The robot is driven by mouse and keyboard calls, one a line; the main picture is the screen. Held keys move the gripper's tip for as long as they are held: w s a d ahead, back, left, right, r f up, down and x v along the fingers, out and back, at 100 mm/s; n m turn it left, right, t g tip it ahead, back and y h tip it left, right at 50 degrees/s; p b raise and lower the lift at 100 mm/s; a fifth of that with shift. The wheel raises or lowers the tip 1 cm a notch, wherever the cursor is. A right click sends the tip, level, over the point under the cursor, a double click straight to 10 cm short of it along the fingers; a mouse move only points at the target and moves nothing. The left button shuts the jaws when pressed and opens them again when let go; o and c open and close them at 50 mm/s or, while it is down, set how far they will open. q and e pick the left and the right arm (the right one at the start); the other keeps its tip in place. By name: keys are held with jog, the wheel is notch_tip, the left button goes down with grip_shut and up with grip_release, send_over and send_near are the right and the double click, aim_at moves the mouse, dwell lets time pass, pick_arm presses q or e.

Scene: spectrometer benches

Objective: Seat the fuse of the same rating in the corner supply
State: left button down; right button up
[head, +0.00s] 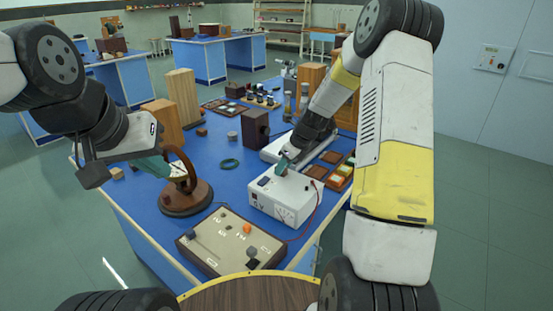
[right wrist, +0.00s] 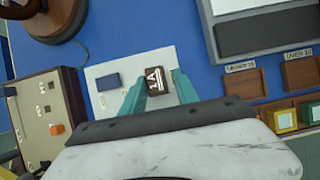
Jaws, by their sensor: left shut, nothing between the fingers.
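The supply is a white box (head: 285,200) with a dial on its front, at the near right of the blue bench; its white top (right wrist: 115,70) shows in the right wrist view. The fuse is a small dark brown block (right wrist: 157,81) with white marking that looks like "1A", seen upside down. It is at the supply's top; how deep it sits cannot be told. My right gripper (head: 284,165) is over the supply, its teal fingers (right wrist: 160,86) open on either side of the fuse. My left gripper (head: 168,172) is shut and empty beside the round wooden instrument.
The wooden ring instrument (head: 186,197) stands at left. A beige panel box (head: 230,240) with knobs lies in front of it. Divided wooden trays (right wrist: 260,84) with yellow and green pieces lie right of the supply. A dark block (head: 255,129) stands behind. A red lead hangs from the supply.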

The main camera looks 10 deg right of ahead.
jog(key=shift+s+a+f, duration=0.35)
jog(key=shift+s, duration=0.15)
jog(key=w+v, duration=0.1)
jog(key=v, duration=0.7)
jog(key=shift+d+r, duration=0.25)
jog(key=s+a+r+n+t, duration=0.1)
jog(key=s+a+r+n, duration=0.2)
jog(key=s+r+n, duration=1.25)
jog(key=s+n, duration=0.5)
jog(key=s, duration=0.1)
jog(key=s+r+n+t+h, duration=0.1)
jog(key=s+r+n, duration=0.1)
jog(key=s+n, duration=0.5)
jog(key=shift+s+d+r, duration=0.3)
jog(key=shift+s, duration=0.5)
